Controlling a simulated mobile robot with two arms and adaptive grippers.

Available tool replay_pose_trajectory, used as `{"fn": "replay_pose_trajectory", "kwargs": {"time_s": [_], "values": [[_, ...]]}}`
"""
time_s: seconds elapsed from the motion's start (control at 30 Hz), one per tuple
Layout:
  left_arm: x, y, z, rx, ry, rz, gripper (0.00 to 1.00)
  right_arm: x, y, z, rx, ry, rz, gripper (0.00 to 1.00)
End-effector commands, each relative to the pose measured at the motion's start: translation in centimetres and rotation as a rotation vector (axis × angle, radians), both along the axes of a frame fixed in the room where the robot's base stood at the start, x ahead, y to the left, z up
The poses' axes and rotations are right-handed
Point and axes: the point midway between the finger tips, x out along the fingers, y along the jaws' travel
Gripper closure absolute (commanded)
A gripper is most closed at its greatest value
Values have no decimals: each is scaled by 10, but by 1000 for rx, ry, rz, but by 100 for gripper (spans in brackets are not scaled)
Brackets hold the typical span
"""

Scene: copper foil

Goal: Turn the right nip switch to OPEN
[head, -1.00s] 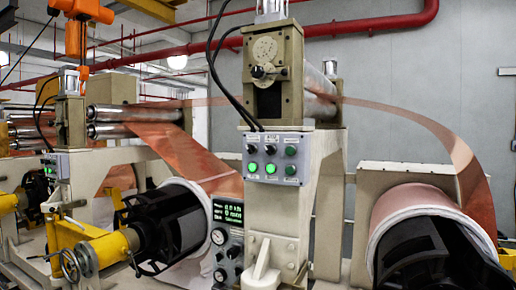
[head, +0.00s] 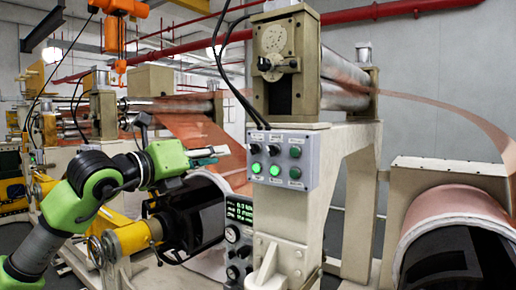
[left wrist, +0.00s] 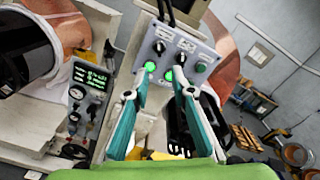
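The grey control box (head: 309,171) is on the front of the cream machine post. Its top row has two black knobs, left (head: 255,148) and right (head: 274,149), and a green button (head: 295,152). Two lit green lamps and a dark green button sit below. The labels are too small to read, so I cannot tell which setting each knob has. My left gripper (head: 222,152) is open and empty, left of the box. In the left wrist view, its fingers (left wrist: 158,94) are apart, pointing toward the box (left wrist: 199,87) without clear contact. My right gripper is not in view.
A green-lit display with gauges (head: 238,212) is below and left of the box. A copper roll (head: 455,210) stands at right. A yellow shaft holder (head: 120,245) and a black roll core (head: 195,215) are near my left arm. Black cables (head: 220,60) hang above the box.

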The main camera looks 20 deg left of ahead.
Motion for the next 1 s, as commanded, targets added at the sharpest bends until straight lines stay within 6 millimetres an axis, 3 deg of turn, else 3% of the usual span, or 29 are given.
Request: {"fn": "replay_pose_trajectory", "kwargs": {"time_s": [0.33, 0.6, 0.8, 1.0], "values": [[58, -22, 6, -4, 4, -4, 77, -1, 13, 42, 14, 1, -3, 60], [106, -40, 5, -2, 2, -4, 77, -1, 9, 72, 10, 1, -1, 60], [124, -45, 1, -3, 2, -3, 77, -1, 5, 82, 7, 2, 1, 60], [127, -47, -1, -1, 0, -3, 77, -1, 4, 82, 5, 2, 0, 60]]}}
